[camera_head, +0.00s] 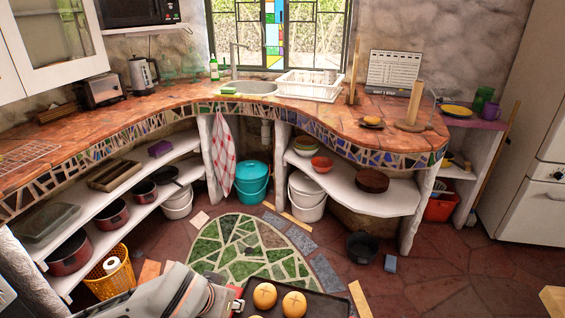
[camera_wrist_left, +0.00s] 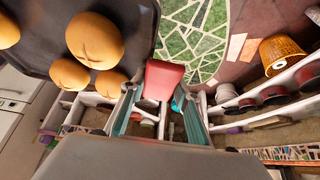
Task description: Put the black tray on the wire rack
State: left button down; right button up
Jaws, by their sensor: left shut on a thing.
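The black tray (camera_head: 330,301) is at the bottom edge of the head view, partly cut off, with round scored buns (camera_head: 294,304) on it. It also fills the upper left of the left wrist view (camera_wrist_left: 35,58). My left gripper (camera_wrist_left: 157,108) is shut on the tray's red grip (camera_wrist_left: 163,80), at the tray's edge. In the head view my left arm comes in from the bottom left and reaches the tray's left side. The wire rack (camera_head: 27,153) lies on the counter at the far left and looks empty. My right gripper is not in view.
The tiled counter (camera_head: 190,98) curves from left to right with shelves below. A toaster (camera_head: 103,91) and kettle (camera_head: 142,76) stand behind the rack's right. An orange basket (camera_head: 112,273) stands on the floor. Open floor with a green mosaic (camera_head: 240,247) lies ahead.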

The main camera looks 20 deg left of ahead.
aim_at(19, 157)
jog(key=i+u, duration=0.25)
jog(key=i, duration=0.7)
jog(key=i+u, duration=0.3)
jog(key=i+l+u, duration=0.1)
jog(key=i+u, duration=1.65)
jog(key=u, duration=0.15)
